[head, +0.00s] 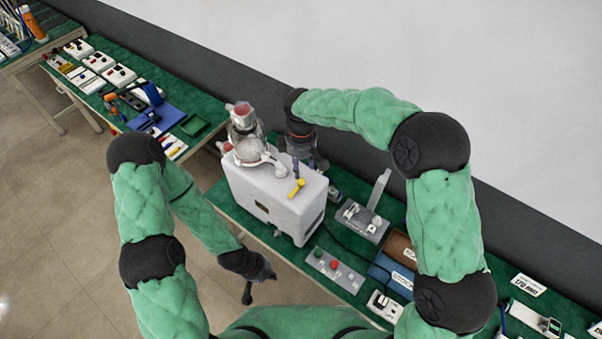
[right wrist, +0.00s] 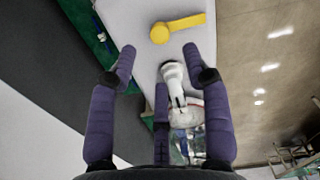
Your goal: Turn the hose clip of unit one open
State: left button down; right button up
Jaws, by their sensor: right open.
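A white pump unit (head: 277,202) stands on the green bench in the head view. On its top, near the right edge, sits a yellow lever (head: 297,187) with a round hub, probably the hose clip. It also shows in the right wrist view (right wrist: 178,27), beyond my fingertips. A white spout (right wrist: 174,82) lies between and below my fingers there. My right gripper (head: 297,167) is open over the unit's back, its purple fingers (right wrist: 158,52) apart and not around the lever. My left gripper (head: 256,280) hangs low in front of the bench; its jaws are unclear.
A clear vessel with a red top (head: 242,118) rises from the unit's back left. A button box (head: 334,268), a metal fixture (head: 362,220) and a blue bin (head: 392,276) stand to the right. A dark wall strip runs behind the bench. Open floor lies left.

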jog(key=shift+r, duration=2.25)
